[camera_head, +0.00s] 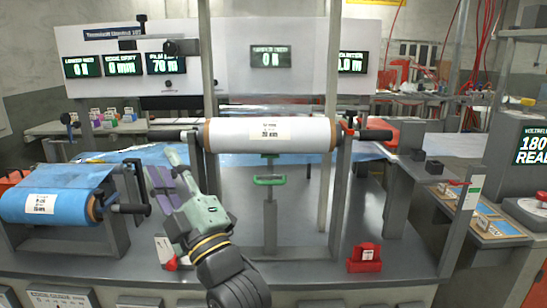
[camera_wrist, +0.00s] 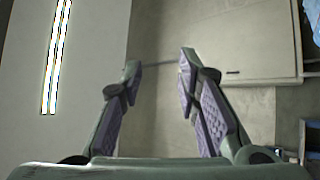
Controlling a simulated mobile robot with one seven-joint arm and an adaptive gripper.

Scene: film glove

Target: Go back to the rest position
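My gripper (camera_head: 168,170) is raised above the bench, between the blue film roll on the left and the white film roll in the middle. Its fingers point up and to the left. In the wrist view my gripper (camera_wrist: 158,80) has its two purple-padded fingers apart with nothing between them. Behind the fingers the wrist view shows a wall, a ceiling light and a panel. No held object shows in either view.
The white roll (camera_head: 290,134) sits on a stand right of my gripper, with a green handle (camera_head: 269,180) below. The blue roll (camera_head: 45,205) is at left. A red block (camera_head: 364,258) lies at the bench's front right. Posts (camera_head: 335,200) flank the white roll.

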